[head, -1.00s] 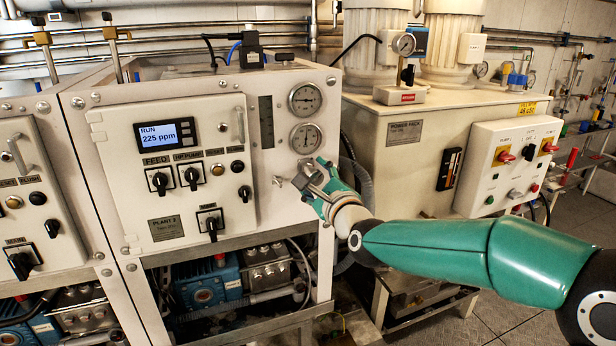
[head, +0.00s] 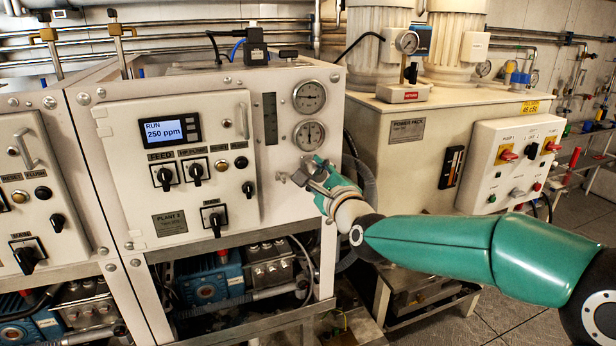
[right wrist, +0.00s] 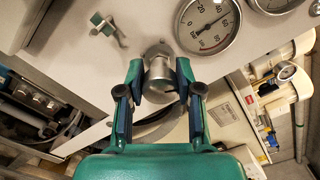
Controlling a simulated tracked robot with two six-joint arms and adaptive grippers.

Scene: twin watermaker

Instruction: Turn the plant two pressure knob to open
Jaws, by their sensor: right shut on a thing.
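The plant two panel (head: 178,248) faces me in the head view, with its label under the switches. The pressure knob is a silver cylinder (right wrist: 160,72) on the white panel in the right wrist view. My right gripper (head: 314,172) is at the panel's right side, below the two gauges. In the right wrist view its fingers (right wrist: 159,82) are shut on the knob, one on each side. In the head view the fingers largely hide the knob. My left gripper is not in view.
The lower gauge (head: 309,135) sits just above my gripper, below the upper gauge (head: 310,97). A small valve handle (right wrist: 108,28) is beside the knob. The display (head: 170,132) reads RUN, 250 ppm. A power pack cabinet (head: 400,165) stands close on the right.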

